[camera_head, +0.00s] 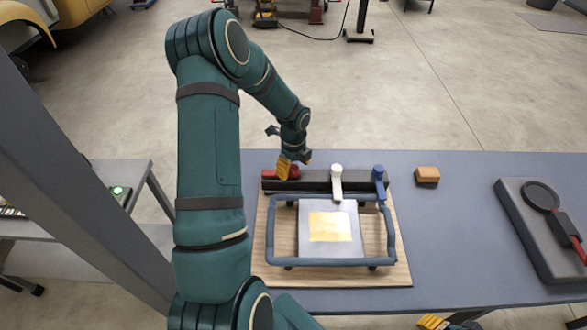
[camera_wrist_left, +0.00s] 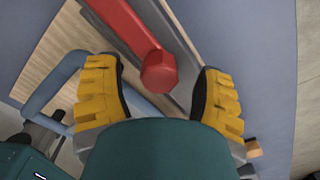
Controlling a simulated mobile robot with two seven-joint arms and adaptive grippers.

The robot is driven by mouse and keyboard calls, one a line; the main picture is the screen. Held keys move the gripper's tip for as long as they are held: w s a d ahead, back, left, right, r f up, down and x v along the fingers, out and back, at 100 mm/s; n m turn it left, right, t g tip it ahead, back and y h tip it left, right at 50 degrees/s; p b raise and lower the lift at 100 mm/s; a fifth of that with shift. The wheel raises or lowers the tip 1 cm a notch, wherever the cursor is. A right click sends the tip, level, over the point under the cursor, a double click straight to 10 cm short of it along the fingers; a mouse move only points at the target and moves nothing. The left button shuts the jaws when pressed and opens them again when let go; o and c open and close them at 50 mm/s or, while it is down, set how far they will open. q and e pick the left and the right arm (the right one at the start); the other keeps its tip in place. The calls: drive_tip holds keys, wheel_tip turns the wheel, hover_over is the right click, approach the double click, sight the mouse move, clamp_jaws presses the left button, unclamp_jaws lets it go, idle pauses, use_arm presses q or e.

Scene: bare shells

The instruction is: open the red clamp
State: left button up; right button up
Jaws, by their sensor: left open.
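The red clamp (camera_head: 295,172) sits at the left end of a dark bar (camera_head: 312,186) and is partly hidden by my left gripper (camera_head: 292,163). In the left wrist view the red clamp (camera_wrist_left: 158,68) shows as a red lever with a rounded end. That end lies between the two yellow fingers of my left gripper (camera_wrist_left: 160,95), which is open with a gap on both sides. A white clamp (camera_head: 337,181) and a blue clamp (camera_head: 379,177) stand further right on the bar. My right gripper (camera_head: 435,322) shows only as yellow fingertips at the bottom edge.
A blue tubular frame (camera_head: 388,240) surrounds a metal plate (camera_head: 313,250) with a yellowish square, on a wooden board (camera_head: 400,270). A small orange-brown block (camera_head: 427,175) and a grey case (camera_head: 520,230) lie right on the blue-grey table (camera_head: 450,220). Table between them is clear.

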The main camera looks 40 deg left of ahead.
use_arm(q)
wheel_tip(320, 180, up, 11)
idle(0.4)
drive_tip(key=shift+s, duration=0.1)
idle(0.4)
